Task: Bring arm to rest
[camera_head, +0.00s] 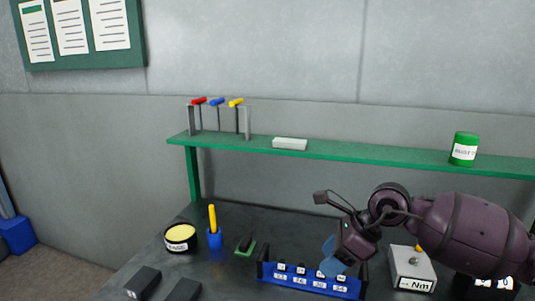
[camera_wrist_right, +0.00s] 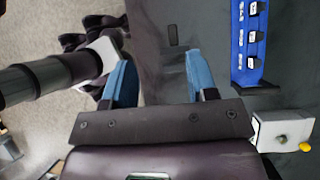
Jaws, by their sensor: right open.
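My right arm (camera_head: 470,235) comes in from the right in the head view, above the dark bench. My right gripper (camera_wrist_right: 160,82) shows in the right wrist view with its two blue fingers wide apart and nothing between them. In the head view a blue fingertip (camera_head: 328,250) of it shows above the blue rack and partly hides it. My left gripper is not in the head view.
The blue rack (camera_head: 310,288) holds several labelled pieces. A white box with a yellow knob (camera_head: 412,270) stands right of it. A yellow-topped tin (camera_head: 180,238), a blue cup (camera_head: 214,239) and dark blocks (camera_head: 143,282) stand left. A green shelf (camera_head: 370,154) runs behind.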

